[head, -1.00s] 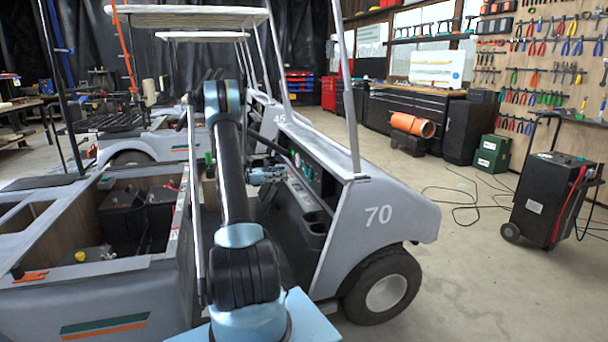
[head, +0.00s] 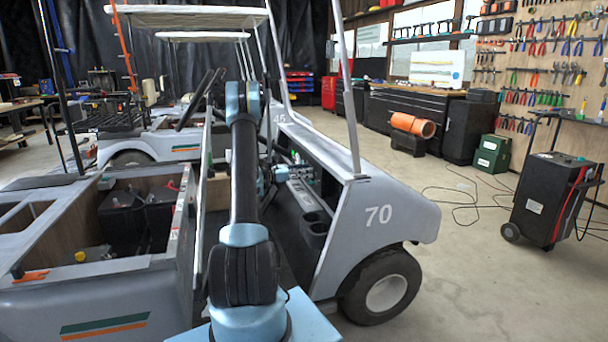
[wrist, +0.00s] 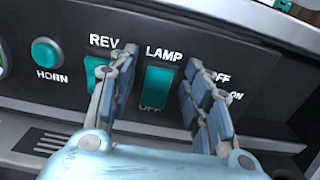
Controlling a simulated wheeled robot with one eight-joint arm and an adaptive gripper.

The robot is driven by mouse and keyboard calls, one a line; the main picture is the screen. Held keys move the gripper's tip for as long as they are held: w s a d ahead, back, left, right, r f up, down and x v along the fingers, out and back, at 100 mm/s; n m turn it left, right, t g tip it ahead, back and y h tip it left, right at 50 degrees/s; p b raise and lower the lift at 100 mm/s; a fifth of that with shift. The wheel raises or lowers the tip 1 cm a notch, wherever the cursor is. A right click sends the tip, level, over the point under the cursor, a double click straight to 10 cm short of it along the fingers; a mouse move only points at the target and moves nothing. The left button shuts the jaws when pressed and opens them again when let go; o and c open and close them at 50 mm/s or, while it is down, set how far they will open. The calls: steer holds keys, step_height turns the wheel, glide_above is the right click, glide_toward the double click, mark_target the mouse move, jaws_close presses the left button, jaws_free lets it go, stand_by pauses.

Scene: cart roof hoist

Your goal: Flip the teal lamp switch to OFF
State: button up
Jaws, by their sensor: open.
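The teal lamp switch (wrist: 158,90) is a rocker on the black dash panel in the wrist view. Which way the rocker is tipped is hard to tell. My gripper (wrist: 158,74) is open, with one finger on each side of the switch and nothing held between them. Whether the fingertips touch the panel cannot be told. In the head view my gripper (head: 304,172) is at the dash of cart 70; the switch is too small to make out there.
In the wrist view, a round teal HORN button (wrist: 46,52) is at the left. A teal REV switch (wrist: 91,72) is partly behind my left finger. OFF and ON labels show beside my right finger. The cart's roof post (head: 349,100) rises right of my arm.

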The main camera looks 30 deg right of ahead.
steer(key=shift+c, duration=0.6)
steer(key=c, duration=0.9)
steer(key=shift+c, duration=0.2)
steer(key=shift+w+a+f+g+h, duration=0.15)
steer(key=shift+f+g+h, duration=0.1)
steer(key=shift+h, duration=0.65)
steer(key=shift+s+a+f+g+h, duration=0.15)
steer(key=shift+f+g+h, duration=0.1)
steer(key=shift+h, duration=0.65)
steer(key=shift+w, duration=0.1)
steer(key=o, duration=1.1)
steer(key=shift+c, duration=0.2)
